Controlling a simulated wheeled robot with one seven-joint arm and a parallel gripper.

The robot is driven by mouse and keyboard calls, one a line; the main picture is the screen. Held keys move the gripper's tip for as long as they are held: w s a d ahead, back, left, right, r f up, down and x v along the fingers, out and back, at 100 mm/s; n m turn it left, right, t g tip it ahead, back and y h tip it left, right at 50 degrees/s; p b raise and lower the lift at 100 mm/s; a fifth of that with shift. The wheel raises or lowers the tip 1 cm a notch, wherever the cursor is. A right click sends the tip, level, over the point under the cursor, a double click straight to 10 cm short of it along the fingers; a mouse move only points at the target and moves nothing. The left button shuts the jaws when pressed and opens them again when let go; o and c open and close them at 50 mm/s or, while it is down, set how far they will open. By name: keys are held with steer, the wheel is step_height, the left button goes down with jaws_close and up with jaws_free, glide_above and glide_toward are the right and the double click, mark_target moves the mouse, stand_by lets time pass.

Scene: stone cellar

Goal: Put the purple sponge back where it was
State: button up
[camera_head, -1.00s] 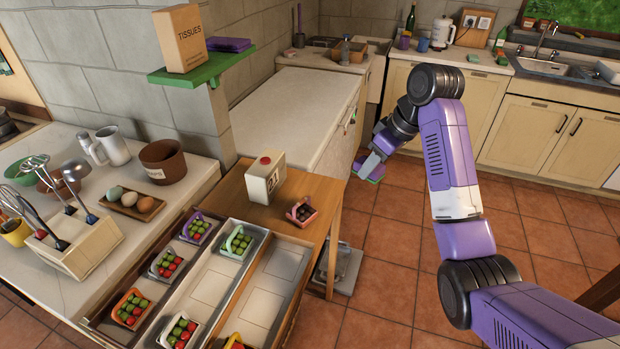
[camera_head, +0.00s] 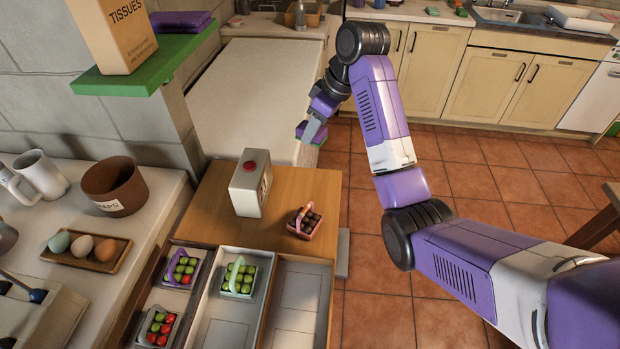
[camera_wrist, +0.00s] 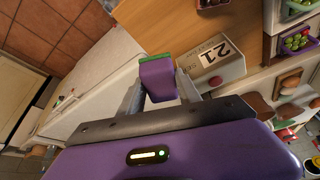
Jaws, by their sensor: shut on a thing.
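My gripper (camera_head: 311,133) is shut on the purple sponge (camera_wrist: 158,80), held between its two fingers in the wrist view. The sponge is a purple block with a green layer at its far end.
An open drawer (camera_head: 232,325) holds fruit baskets. A green shelf (camera_head: 130,85) bears a tissue box (camera_head: 113,35) and a purple folded item (camera_head: 181,21).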

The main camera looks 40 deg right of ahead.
mark_target(310, 181)
step_height(310, 181, down, 16)
steer(key=shift+s+f+p, duration=0.1)
steer(key=shift+f+p, duration=0.05)
steer(key=shift+p, duration=0.75)
steer(key=o, duration=1.2)
steer(key=shift+f, duration=0.1)
steer(key=b+v, duration=0.1)
steer(key=v, duration=1.1)
